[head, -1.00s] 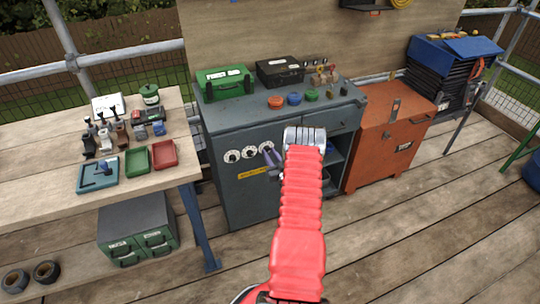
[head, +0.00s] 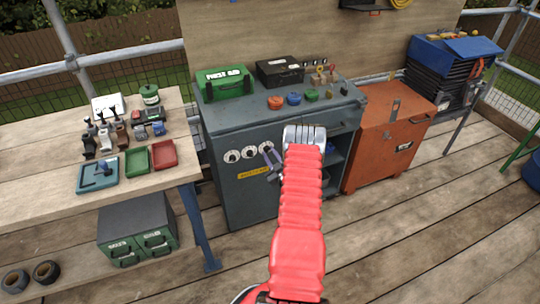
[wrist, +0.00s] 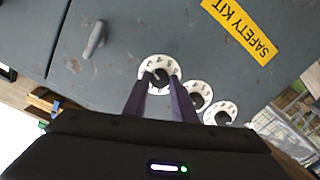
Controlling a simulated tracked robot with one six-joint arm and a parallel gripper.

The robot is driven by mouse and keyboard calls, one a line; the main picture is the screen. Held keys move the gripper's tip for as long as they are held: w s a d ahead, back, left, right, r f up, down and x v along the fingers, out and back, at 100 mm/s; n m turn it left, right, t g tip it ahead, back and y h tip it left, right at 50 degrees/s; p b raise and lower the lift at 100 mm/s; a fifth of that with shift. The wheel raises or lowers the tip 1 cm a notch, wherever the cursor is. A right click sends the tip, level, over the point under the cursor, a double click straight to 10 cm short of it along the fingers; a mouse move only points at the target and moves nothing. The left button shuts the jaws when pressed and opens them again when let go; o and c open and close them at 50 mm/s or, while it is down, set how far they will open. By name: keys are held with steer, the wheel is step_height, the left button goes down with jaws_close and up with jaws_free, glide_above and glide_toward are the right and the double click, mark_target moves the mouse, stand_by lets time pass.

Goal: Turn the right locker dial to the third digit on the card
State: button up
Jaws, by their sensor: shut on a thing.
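The grey locker (head: 240,205) has a row of three white dials with dark knobs on its front. My gripper (head: 268,152) is at the right dial (head: 266,147), at the row's right end. In the wrist view my two purple fingers (wrist: 163,80) are shut on the dark knob of this right dial (wrist: 160,64), with its white numbered ring around them. The digits are too small to read surely. The middle dial (wrist: 198,95) and left dial (wrist: 220,112) stand free beside it. I cannot make out the card's digits in any view.
A yellow safety kit label (wrist: 240,28) is below the dials, and a grey handle (wrist: 95,40) is on the door. A green first aid box (head: 224,83) and a black case (head: 280,71) stand on top. An orange cabinet (head: 385,140) is at the right, a workbench (head: 60,215) at the left.

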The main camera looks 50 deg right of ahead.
steer(key=shift+a, duration=0.1)
steer(key=o, duration=1)
steer(key=shift+o, duration=0.2)
steer(key=v, duration=1.3)
steer(key=shift+s+a, duration=0.2)
steer(key=shift+s, duration=0.1)
steer(key=shift+f, duration=0.15)
